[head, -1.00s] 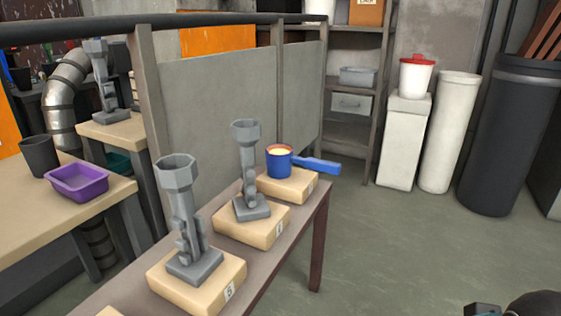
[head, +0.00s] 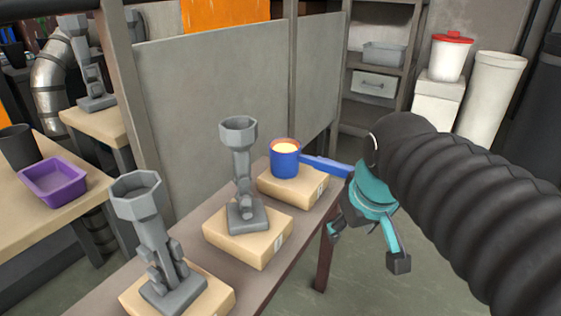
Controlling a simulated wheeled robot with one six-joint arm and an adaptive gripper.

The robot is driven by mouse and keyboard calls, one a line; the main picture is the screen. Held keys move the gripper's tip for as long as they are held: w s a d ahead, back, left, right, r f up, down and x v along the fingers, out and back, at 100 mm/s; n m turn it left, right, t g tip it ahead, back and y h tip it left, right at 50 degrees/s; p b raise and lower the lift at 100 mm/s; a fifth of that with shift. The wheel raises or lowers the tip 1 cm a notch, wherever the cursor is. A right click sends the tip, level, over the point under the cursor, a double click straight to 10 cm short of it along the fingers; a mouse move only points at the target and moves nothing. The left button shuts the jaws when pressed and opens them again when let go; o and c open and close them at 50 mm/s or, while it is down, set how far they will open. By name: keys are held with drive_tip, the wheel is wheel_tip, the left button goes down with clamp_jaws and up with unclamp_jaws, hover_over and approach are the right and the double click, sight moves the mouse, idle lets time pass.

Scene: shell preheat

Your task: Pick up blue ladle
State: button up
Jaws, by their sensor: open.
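The blue ladle (head: 285,162) stands upright on a tan block at the far end of the narrow table, in the head view. Its cup has an orange rim and a pale yellow, glowing content. Its blue handle (head: 326,165) points right, past the table's edge. My gripper (head: 366,248) has teal and dark fingers, spread open and empty. It is to the right of the ladle and appears lower in the picture than the handle. The handle's far end meets my gripper's outline in the picture; I cannot tell whether they touch.
Two grey metal shell moulds (head: 241,180) stand on tan blocks on the narrow table (head: 268,272), left of the ladle. A grey partition panel (head: 215,95) rises behind the table. A purple tray (head: 53,182) sits on the left bench. Open floor lies right of the table.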

drive_tip(key=w+r+n+g+p, duration=0.1)
drive_tip(key=w+r+n+p, duration=0.1)
drive_tip(key=w+r, duration=0.4)
drive_tip(key=w+r+n+g+p, duration=0.1)
drive_tip(key=w+r+n, duration=0.2)
drive_tip(key=w, duration=0.5)
drive_tip(key=r+n+g+p, duration=0.1)
drive_tip(key=n+g+p, duration=0.1)
drive_tip(key=n, duration=0.2)
hover_over(319, 158)
drive_tip(key=f, duration=0.5)
drive_tip(key=f+b, duration=0.1)
drive_tip(key=f, duration=0.1)
drive_tip(key=shift+s+d+f, duration=0.2)
drive_tip(key=shift+s+f, duration=0.05)
drive_tip(key=shift+f, duration=0.15)
drive_tip(key=shift+w+a+f+b, duration=0.15)
drive_tip(key=shift+f+b, duration=0.4)
drive_tip(key=shift+f, duration=2.1)
clamp_jaws()
